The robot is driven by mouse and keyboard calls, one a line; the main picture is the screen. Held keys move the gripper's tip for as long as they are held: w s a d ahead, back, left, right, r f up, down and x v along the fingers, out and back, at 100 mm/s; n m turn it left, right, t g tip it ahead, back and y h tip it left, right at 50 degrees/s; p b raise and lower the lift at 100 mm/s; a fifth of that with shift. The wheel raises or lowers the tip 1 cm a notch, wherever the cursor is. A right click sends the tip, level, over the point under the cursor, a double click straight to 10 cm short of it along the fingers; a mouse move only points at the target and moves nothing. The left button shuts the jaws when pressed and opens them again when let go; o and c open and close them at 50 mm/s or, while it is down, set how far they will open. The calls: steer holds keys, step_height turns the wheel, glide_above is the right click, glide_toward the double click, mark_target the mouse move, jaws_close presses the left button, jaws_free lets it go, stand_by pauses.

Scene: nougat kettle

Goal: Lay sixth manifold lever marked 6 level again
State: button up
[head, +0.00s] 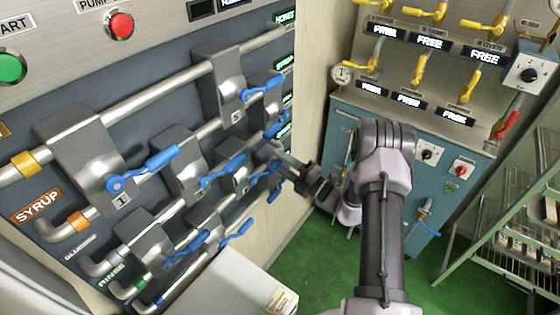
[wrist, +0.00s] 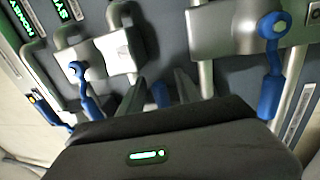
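The manifold's blue levers sit on grey valve blocks on the panel in the head view. Blocks marked 1 (head: 85,150) and 5 (head: 222,80) are readable. I cannot read a 6 on any block, so I cannot tell for certain which lever is sixth. My gripper (head: 278,152) is at the right-hand blocks, close to a blue lever (head: 276,127) and above a steeply hanging one (head: 275,190). In the wrist view my gripper (wrist: 158,88) has its two fingers apart, with a blue lever (wrist: 160,94) showing between them. Contact cannot be seen; the dark gripper body hides the lower part.
Other blue levers hang at the left (wrist: 88,95) and right (wrist: 270,70) of the wrist view. A pale box (head: 225,285) stands below the panel. A teal cabinet (head: 400,200) with yellow valves is to the right. Green floor (head: 325,260) is open between them.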

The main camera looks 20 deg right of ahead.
steer(key=v, duration=1.7)
steer(key=shift+s+p, duration=0.2)
steer(key=shift+p, duration=0.2)
